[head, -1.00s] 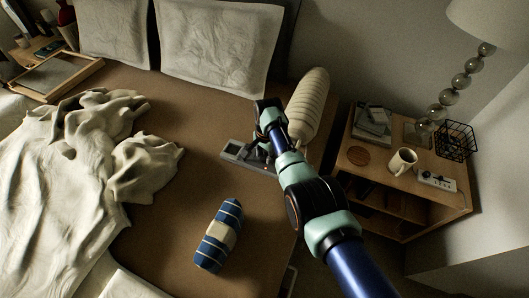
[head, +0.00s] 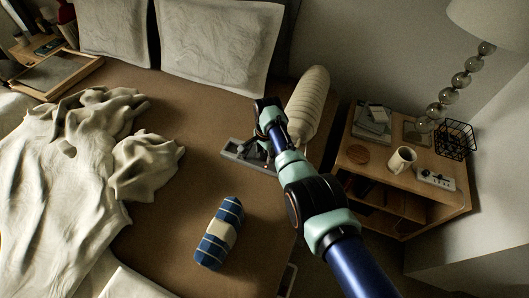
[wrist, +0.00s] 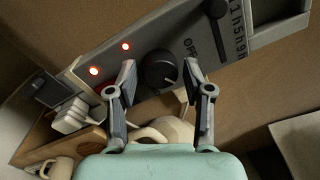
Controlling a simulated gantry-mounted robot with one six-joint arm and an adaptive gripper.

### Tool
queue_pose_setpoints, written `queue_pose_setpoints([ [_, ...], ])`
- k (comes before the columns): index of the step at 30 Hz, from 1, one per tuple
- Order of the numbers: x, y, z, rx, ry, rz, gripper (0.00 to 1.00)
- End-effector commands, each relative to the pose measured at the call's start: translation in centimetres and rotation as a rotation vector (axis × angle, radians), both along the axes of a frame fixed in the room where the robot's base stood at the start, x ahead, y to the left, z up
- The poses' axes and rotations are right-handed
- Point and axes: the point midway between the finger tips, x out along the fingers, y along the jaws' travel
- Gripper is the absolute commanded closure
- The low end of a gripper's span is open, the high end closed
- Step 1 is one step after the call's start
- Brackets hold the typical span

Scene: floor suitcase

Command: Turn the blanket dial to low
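The blanket control (head: 240,152) is a grey box lying on the brown bed, partly hidden by my arm in the head view. In the wrist view its panel (wrist: 185,45) shows a round black dial (wrist: 158,70), the letters "OFF" beside it, a slider and two lit red lamps (wrist: 110,58). My gripper (wrist: 160,82) is open, with one finger on each side of the dial. I cannot tell whether the fingers touch it. The dial's pointer setting is not clear. In the head view my gripper (head: 266,150) is at the control and its fingertips are mostly hidden.
A cream bolster (head: 309,100) lies close behind my arm. A striped blue cushion (head: 219,234) lies nearer on the bed. The nightstand (head: 385,178) at right holds a mug (head: 402,159), a wire basket (head: 456,140) and a power strip (head: 437,179). A rumpled blanket (head: 60,190) covers the left.

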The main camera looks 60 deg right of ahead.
Motion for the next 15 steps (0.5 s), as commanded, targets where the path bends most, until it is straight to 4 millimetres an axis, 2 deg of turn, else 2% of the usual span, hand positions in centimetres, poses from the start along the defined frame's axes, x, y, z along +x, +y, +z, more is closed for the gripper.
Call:
queue_pose_setpoints([
  [10,0.0,0.0,0.1,0.000,-0.001,0.001,0.37],
  [15,0.0,0.0,1.7,-0.003,-0.003,0.001,0.37],
])
